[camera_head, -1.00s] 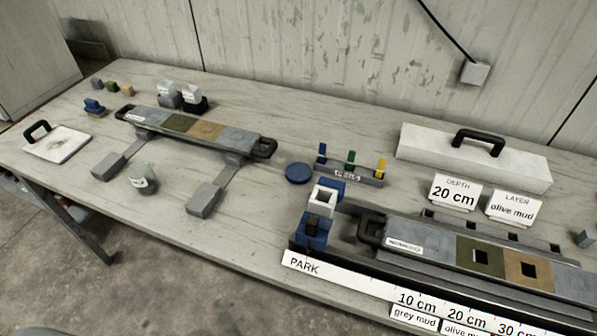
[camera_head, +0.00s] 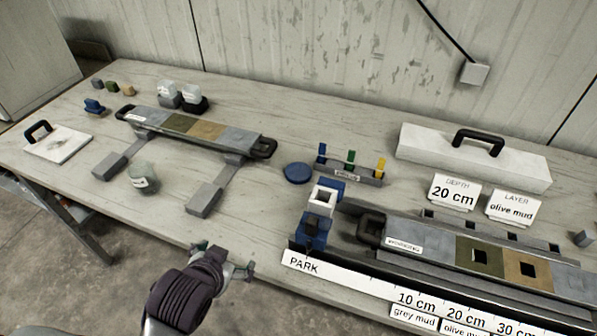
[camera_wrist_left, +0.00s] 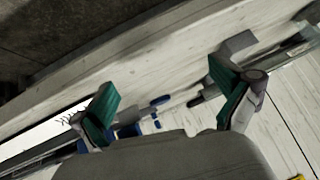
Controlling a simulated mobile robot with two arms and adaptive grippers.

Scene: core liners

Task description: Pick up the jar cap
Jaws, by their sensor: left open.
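The jar cap appears to be the round blue disc (camera_head: 299,172) lying flat on the table, left of the small rack. A pale green-grey jar (camera_head: 143,177) with a label stands further left, near the front supports. My left gripper (camera_head: 226,260) is at the front edge of the table, well short of the disc and lower left of it. Its fingers stand apart with nothing between them, as the left wrist view (camera_wrist_left: 168,105) also shows. Small blue shapes lie beyond the fingers there; I cannot tell which is the disc. My right gripper is out of view.
A rack with blue, green and yellow pegs (camera_head: 350,175) stands right of the disc. A blue and white block tool (camera_head: 318,215) and a ruler marked PARK (camera_head: 340,272) lie nearer. A raised core tray (camera_head: 190,128) stands left. Bare table lies between gripper and disc.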

